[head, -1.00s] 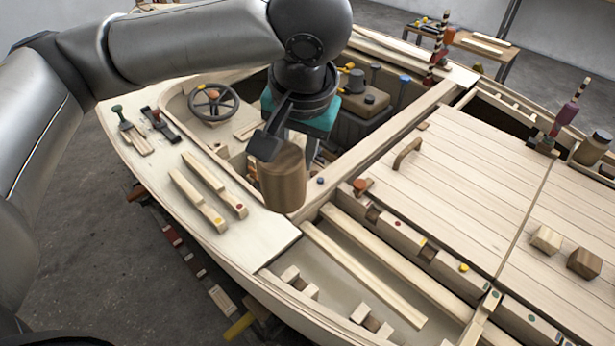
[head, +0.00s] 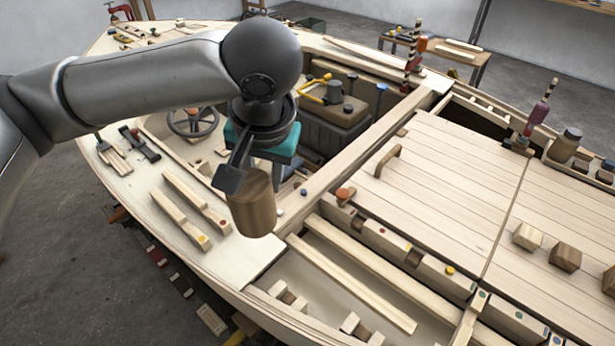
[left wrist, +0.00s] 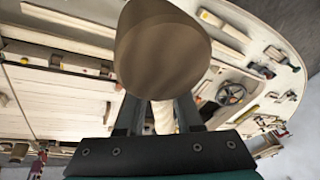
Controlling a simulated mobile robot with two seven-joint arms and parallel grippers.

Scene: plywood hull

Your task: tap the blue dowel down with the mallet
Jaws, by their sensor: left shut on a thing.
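The mallet's brown wooden head (head: 252,205) hangs below my left gripper (head: 262,158) in the head view, over the boat's near deck edge. In the left wrist view the mallet head (left wrist: 163,50) fills the upper middle, and its pale handle (left wrist: 163,117) runs between the fingers of my left gripper (left wrist: 160,112), shut on it. A small blue spot, apparently the top of the blue dowel (head: 303,192), shows on the wooden beam to the right of the mallet head, apart from it. How far the dowel stands up is too small to tell. My right gripper is not in view.
A steering wheel (head: 193,121) and seat (head: 335,110) are in the cockpit behind the arm. Pale wood strips (head: 185,220) lie on the left deck. An orange-topped peg (head: 343,195) stands right of the blue spot.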

